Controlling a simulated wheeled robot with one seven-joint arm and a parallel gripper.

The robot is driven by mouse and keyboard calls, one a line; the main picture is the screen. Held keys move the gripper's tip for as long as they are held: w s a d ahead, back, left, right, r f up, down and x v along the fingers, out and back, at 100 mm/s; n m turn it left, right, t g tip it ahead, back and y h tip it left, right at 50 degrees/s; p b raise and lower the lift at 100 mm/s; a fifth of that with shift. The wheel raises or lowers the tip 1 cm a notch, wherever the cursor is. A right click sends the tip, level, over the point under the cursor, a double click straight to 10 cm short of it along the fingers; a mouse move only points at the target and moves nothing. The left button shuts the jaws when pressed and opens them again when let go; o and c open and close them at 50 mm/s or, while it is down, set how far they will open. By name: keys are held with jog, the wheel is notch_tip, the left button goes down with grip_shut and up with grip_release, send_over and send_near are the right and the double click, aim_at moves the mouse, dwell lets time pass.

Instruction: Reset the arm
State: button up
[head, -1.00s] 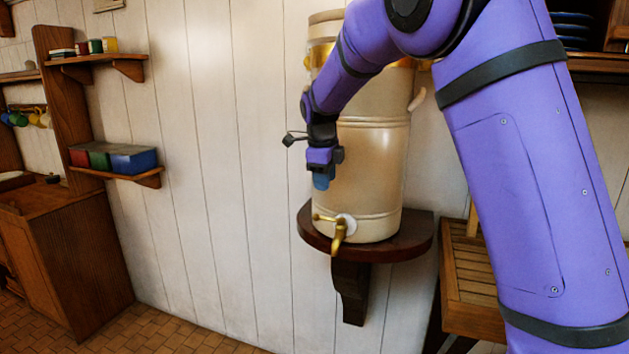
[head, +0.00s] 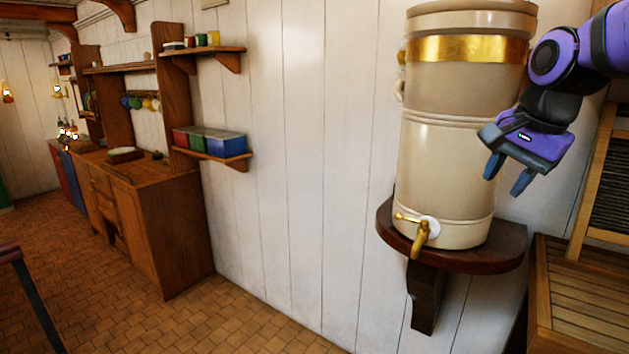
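My gripper (head: 508,178) is in the upper right of the head view, at the end of my purple arm. Its two blue fingers point down and stand apart, with nothing seen between them. It is in front of the right side of a cream water urn (head: 448,160) with a gold band and a brass tap (head: 420,236). I cannot tell whether it touches the urn. Most of my arm is out of the picture at the right.
The urn stands on a dark wall shelf (head: 507,246). A slatted wooden bench (head: 590,300) is at the right edge. Small shelves with coloured boxes (head: 210,142) and a wooden cabinet (head: 165,235) are at the left.

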jog(key=s+f+n+t+h, duration=0.1)
jog(key=s+f+n, duration=0.2)
jog(key=s+n, duration=0.8)
jog(key=s, duration=0.6)
jog(key=shift+t, duration=0.4)
